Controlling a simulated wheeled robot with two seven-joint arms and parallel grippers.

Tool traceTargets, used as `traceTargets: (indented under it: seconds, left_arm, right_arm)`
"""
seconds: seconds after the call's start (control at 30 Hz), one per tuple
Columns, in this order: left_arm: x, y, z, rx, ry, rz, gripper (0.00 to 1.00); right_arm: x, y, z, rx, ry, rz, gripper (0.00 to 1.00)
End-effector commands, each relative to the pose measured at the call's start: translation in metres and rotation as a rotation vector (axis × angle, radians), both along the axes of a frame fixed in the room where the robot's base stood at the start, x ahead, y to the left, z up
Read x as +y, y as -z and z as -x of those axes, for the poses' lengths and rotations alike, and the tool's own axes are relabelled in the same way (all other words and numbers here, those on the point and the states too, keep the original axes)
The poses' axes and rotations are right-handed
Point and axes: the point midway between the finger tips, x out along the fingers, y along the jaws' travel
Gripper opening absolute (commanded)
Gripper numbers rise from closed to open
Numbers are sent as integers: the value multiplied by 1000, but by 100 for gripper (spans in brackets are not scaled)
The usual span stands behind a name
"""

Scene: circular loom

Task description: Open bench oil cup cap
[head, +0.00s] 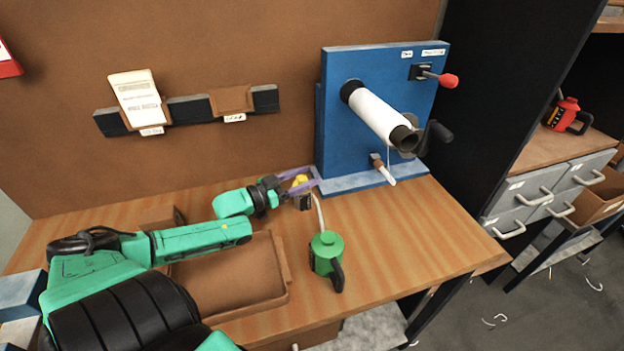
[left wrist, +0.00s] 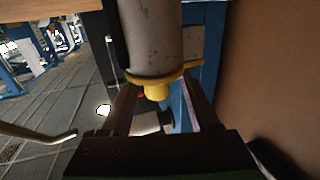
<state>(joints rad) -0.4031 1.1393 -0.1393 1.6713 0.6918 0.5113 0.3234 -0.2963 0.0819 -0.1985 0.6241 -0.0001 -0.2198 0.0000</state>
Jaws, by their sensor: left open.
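The yellow cap (head: 299,180) of the oil cup shows between the purple fingers of my left gripper (head: 312,177), at the foot of the blue machine. In the left wrist view the yellow cap (left wrist: 157,88) has a small knob and a wider rim against a grey speckled cylinder (left wrist: 152,40). My left gripper (left wrist: 158,98) is open there, with one finger on each side of the cap. Gaps show beside the knob; whether a finger touches the rim I cannot tell. The cup body is mostly hidden in the head view. My right gripper is not in view.
A green oil can (head: 326,255) with a thin spout stands just in front of my gripper. A blue machine (head: 340,110) with a white roll (head: 380,115) and crank stands behind. A brown tray (head: 235,275) lies under my left arm. The bench's right side is clear.

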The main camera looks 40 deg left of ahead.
Motion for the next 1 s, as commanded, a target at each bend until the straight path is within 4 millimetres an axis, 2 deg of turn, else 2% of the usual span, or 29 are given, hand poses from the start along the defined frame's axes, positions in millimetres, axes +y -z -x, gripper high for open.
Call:
traceTargets:
  seconds: [0.1,0.2,0.47,0.57,0.63,1.0]
  left_arm:
    - [-5,0,-14,-4,0,1,61]
    - [-7,0,-20,0,0,0,61]
    - [-8,0,-22,1,0,1,61]
    - [-8,0,-22,1,0,1,27]
    - [-8,0,-22,1,0,1,0]
    - [-8,0,-22,0,1,1,0]
  right_arm:
    - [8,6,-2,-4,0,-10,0]
    - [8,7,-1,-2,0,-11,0]
    - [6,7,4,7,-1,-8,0]
    - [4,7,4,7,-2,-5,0]
    - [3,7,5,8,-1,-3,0]
    - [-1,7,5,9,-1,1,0]
